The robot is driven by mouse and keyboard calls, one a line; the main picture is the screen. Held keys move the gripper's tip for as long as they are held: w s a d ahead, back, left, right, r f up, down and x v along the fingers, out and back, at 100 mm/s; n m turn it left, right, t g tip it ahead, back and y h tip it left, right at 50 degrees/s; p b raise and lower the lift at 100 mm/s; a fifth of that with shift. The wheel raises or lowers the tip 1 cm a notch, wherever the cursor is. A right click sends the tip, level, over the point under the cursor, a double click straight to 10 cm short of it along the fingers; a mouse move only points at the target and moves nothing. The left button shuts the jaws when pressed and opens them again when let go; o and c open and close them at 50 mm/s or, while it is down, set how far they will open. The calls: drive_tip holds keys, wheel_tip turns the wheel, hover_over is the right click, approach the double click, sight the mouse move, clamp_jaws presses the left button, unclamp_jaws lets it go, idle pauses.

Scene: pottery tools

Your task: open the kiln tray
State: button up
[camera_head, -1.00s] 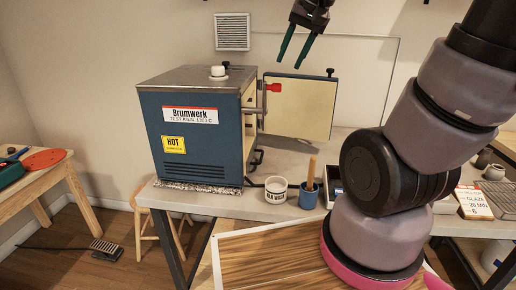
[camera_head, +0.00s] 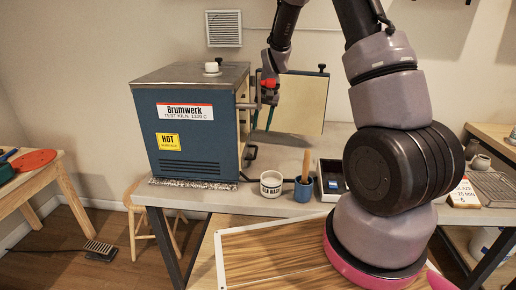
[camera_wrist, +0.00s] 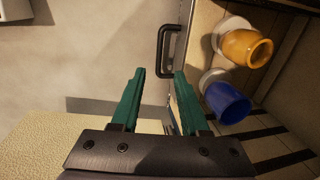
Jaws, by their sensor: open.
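The blue kiln (camera_head: 190,130) stands on the grey table with its door (camera_head: 303,105) swung open to the right. The tray's black handle (camera_head: 251,153) shows low at the open side, and it also shows in the wrist view (camera_wrist: 163,50), just beyond my fingertips. My gripper (camera_head: 263,128) hangs between kiln and door, fingers down. In the wrist view my gripper (camera_wrist: 160,72) is open, its green fingers empty and apart from the handle.
The open door stands close to my gripper's right.

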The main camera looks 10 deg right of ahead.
sight(256, 152)
drive_tip(key=f, duration=0.3)
drive_tip(key=a+f, duration=0.1)
drive_tip(key=f, duration=0.6)
drive_tip(key=shift+w+a, duration=0.3)
drive_tip(key=shift+a, duration=0.1)
clamp_jaws()
idle(0.8)
